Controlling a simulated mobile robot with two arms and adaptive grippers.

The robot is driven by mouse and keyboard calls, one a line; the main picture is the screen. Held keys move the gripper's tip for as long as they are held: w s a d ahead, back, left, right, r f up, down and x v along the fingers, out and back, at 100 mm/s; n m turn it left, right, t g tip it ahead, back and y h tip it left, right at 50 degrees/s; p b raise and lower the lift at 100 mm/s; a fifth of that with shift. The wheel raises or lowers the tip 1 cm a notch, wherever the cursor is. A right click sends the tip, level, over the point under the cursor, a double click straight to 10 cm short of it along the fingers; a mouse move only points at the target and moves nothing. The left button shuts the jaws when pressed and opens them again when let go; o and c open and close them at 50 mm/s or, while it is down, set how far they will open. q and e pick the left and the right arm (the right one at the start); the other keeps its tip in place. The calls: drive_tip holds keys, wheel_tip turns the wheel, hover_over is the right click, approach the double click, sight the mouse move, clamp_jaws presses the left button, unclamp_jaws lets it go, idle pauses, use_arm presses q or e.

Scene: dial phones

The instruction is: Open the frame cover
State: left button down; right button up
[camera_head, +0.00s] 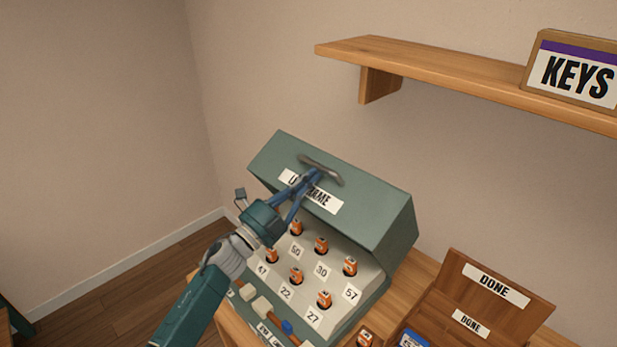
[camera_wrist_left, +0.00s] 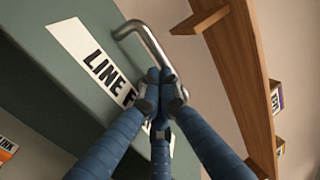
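The frame cover (camera_head: 372,222) is a grey-green lid with a white label partly reading LINE FRAME. It stands raised over the pale numbered panel (camera_head: 307,253), which shows below it. A grey metal bar handle (camera_head: 326,172) sits at the cover's upper edge. My left gripper (camera_head: 312,177) reaches across the label to the handle. In the left wrist view, the fingertips (camera_wrist_left: 162,90) are together at one end of the handle (camera_wrist_left: 148,40), and the fingers hide part of the label. My right gripper is not in view.
Several orange plugs (camera_head: 320,245) stand on the numbered panel. A wooden box marked DONE (camera_head: 540,300) stands at right on the wooden table (camera_head: 412,270). A wall shelf (camera_head: 440,72) with a KEYS sign (camera_head: 577,76) juts out above right. Space left of the cover is free.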

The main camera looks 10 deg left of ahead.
sight(327, 164)
use_arm(q)
drive_tip(key=b+x, duration=0.1)
drive_tip(key=x, duration=0.1)
drive_tip(key=b+x, duration=0.1)
drive_tip(key=x, duration=0.1)
drive_tip(key=b+x, duration=0.1)
drive_tip(key=x, duration=0.1)
drive_tip(key=shift+w+d+f+b, duration=0.2)
drive_tip(key=shift+w+f+b, duration=0.05)
drive_tip(key=shift+f+b, duration=0.05)
drive_tip(key=shift+g, duration=0.5)
drive_tip(key=p+x, duration=0.2)
drive_tip(key=x, duration=0.2)
drive_tip(key=shift+w+d+r, duration=0.2)
drive_tip(key=shift+w, duration=0.1)
drive_tip(key=w+d+b, duration=0.1)
drive_tip(key=w+f+b, duration=0.1)
drive_tip(key=shift+w+d+f+y, duration=0.1)
drive_tip(key=shift+w+d+y, duration=0.2)
drive_tip(key=shift+w+d, duration=0.05)
drive_tip(key=shift+w+d+b, duration=0.35)
drive_tip(key=shift+w+b, duration=0.15)
drive_tip(key=shift+b, duration=0.05)
drive_tip(key=shift+s+a+r, duration=0.1)
drive_tip(key=shift+r, duration=0.1)
drive_tip(key=shift+a, duration=0.1)
